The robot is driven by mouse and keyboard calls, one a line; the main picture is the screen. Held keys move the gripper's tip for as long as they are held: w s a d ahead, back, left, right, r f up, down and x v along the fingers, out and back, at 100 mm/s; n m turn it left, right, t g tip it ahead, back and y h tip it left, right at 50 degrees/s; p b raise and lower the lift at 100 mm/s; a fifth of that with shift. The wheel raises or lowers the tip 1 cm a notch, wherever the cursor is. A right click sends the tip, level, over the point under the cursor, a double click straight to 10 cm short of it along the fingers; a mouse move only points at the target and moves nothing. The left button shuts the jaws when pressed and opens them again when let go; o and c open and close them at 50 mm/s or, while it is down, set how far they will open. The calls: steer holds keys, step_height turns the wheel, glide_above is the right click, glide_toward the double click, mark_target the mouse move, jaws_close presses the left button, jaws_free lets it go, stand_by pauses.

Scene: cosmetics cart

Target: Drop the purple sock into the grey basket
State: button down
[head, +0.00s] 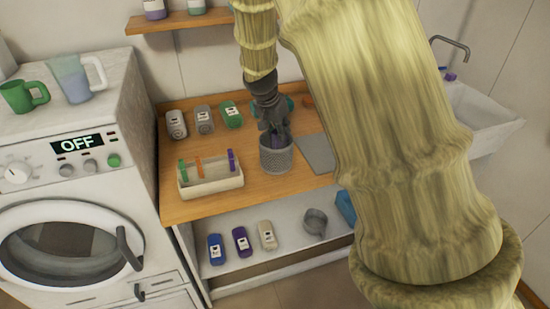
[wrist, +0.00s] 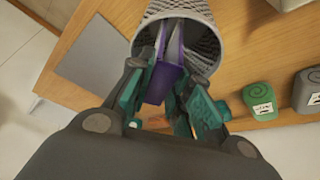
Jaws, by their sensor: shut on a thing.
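The grey basket (head: 277,160) is a mesh cylinder standing on the wooden top. It also shows at the top of the wrist view (wrist: 207,32). My gripper (head: 275,132) points down at the basket's mouth. In the wrist view, my gripper (wrist: 172,88) is shut on the purple sock (wrist: 163,84), which lies between its teal fingers. The sock's far end reaches over or into the basket's opening; how deep I cannot tell. In the head view, the fingers and rim hide most of the sock.
A cream tray (head: 212,186) with several coloured upright items stands left of the basket. Bottles (head: 204,119) stand behind it. A grey flat mat (head: 316,153) lies to the right. A washing machine (head: 72,190) stands left, a sink (head: 485,118) right.

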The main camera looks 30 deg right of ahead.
steer(key=c, duration=1.2)
jaws_free()
steer(key=shift+f, duration=0.1)
steer(key=shift+c, duration=0.2)
steer(key=v, duration=1.2)
